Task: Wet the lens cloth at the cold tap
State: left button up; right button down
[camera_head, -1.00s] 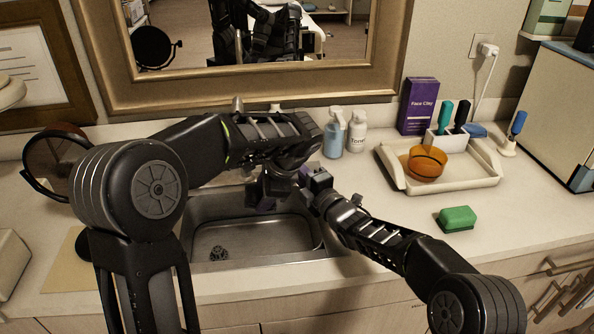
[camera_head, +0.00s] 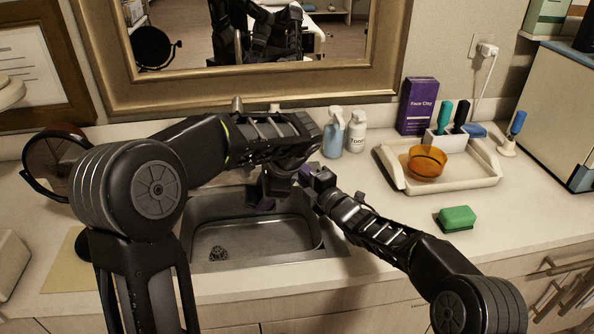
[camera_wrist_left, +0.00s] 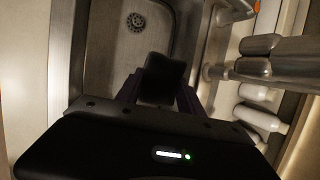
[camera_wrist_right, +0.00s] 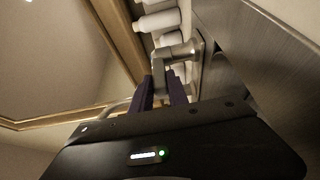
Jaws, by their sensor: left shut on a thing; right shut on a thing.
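My left gripper (camera_wrist_left: 160,92) is shut on a dark, flat piece, apparently the lens cloth (camera_wrist_left: 163,76), over the sink (camera_head: 262,240). In the head view it hangs below my left wrist, near the basin's back edge. My right gripper (camera_wrist_right: 163,88) is shut around a metal part of the tap (camera_wrist_right: 178,50), which looks like a handle; which one I cannot tell. In the left wrist view metal tap parts (camera_wrist_left: 268,66) lie right of the cloth. In the head view my left arm hides most of the tap. I see no running water.
A spray bottle (camera_head: 334,134) and a white bottle (camera_head: 356,132) stand behind my right gripper. A tray (camera_head: 478,178) with an amber bowl (camera_head: 427,160) and a green sponge (camera_head: 457,218) are to the right. The mirror (camera_head: 110,85) is close behind. The basin floor is clear.

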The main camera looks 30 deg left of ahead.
jog(key=shift+w+d+n+g+y, duration=0.3)
jog(key=shift+n+g, duration=0.35)
jog(key=shift+g, duration=0.3)
jog(key=shift+w+d+n+g+y, duration=0.2)
jog(key=shift+w+n+g+y, duration=0.2)
jog(key=shift+n+g, duration=0.4)
jog(key=c, duration=1.3)
grip_release()
jog(key=shift+d, duration=0.15)
jog(key=v, duration=1.1)
jog(key=shift+d, duration=0.4)
